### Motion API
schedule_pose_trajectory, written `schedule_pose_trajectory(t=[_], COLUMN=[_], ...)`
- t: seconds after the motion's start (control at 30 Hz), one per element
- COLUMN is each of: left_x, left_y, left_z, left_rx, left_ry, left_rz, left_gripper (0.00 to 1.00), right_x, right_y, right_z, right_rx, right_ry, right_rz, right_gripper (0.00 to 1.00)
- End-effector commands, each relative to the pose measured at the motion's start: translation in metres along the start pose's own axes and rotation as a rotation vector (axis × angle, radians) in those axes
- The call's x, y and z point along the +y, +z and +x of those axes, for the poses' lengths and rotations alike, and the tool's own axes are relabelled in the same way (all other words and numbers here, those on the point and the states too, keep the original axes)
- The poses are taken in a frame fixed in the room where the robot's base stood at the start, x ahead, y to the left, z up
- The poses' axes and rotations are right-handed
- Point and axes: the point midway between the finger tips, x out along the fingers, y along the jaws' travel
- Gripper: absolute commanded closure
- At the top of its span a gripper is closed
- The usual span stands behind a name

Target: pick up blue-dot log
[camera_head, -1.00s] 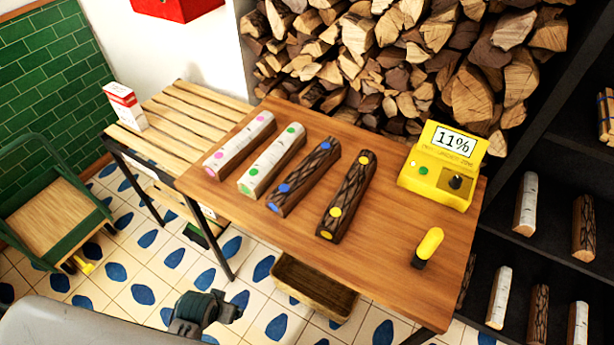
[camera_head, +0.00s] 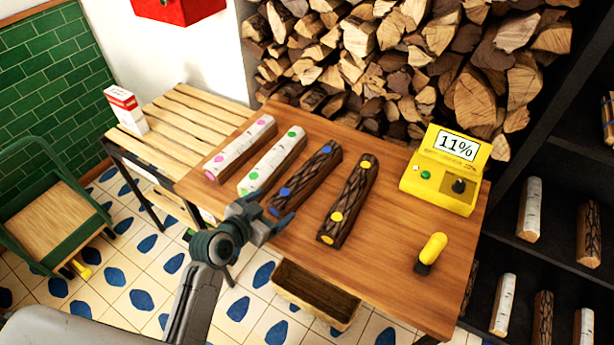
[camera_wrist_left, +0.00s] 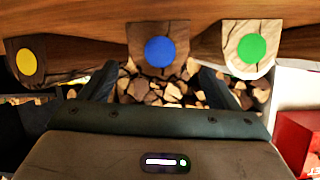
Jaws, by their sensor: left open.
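The blue-dot log (camera_head: 310,177) is dark brown bark with blue dots and lies on the wooden table between the green-dot and yellow-dot logs. In the left wrist view its end with a blue dot (camera_wrist_left: 160,51) is centred beyond the two fingers. My left gripper (camera_head: 272,213) is at the table's front edge by the near end of this log. It is open, and its fingers in the left wrist view (camera_wrist_left: 156,84) hold nothing. The near end is partly hidden by the gripper in the head view. My right gripper is not in view.
The white green-dot log (camera_head: 274,161) and pink-dot log (camera_head: 240,149) lie left of it, the dark yellow-dot log (camera_head: 347,200) right. A yellow meter (camera_head: 445,175) reading 11% and a yellow-handled item (camera_head: 431,252) are farther right. A wooden box (camera_head: 315,290) is below the front edge.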

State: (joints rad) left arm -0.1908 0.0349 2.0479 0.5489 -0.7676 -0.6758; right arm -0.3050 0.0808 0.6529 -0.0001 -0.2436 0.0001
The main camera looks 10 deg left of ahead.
Motion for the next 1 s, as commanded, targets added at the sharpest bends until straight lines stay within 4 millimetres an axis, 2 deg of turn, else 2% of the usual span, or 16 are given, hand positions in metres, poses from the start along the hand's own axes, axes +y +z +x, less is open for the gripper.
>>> schedule_pose_trajectory(t=[0.17,0.4,0.5,0.77,1.0], left_x=[0.001,0.004,0.004,0.004,0.004], left_y=[-0.001,0.001,0.002,0.003,0.003], left_z=[0.012,0.046,0.055,0.058,0.058], left_rx=[-0.001,-0.001,-0.002,-0.002,-0.002], left_ry=[0.001,0.000,0.001,0.000,0.000], left_rz=[-0.002,-0.002,-0.001,0.000,0.000], left_gripper=[0.17,0.17,0.17,0.17,0.62], right_x=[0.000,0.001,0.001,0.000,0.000], right_y=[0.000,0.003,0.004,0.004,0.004], right_z=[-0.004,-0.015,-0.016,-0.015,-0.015], right_rx=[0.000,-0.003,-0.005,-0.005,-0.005], right_ry=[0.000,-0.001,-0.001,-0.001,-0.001], right_rz=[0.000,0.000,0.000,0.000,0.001], right_gripper=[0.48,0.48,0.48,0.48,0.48])
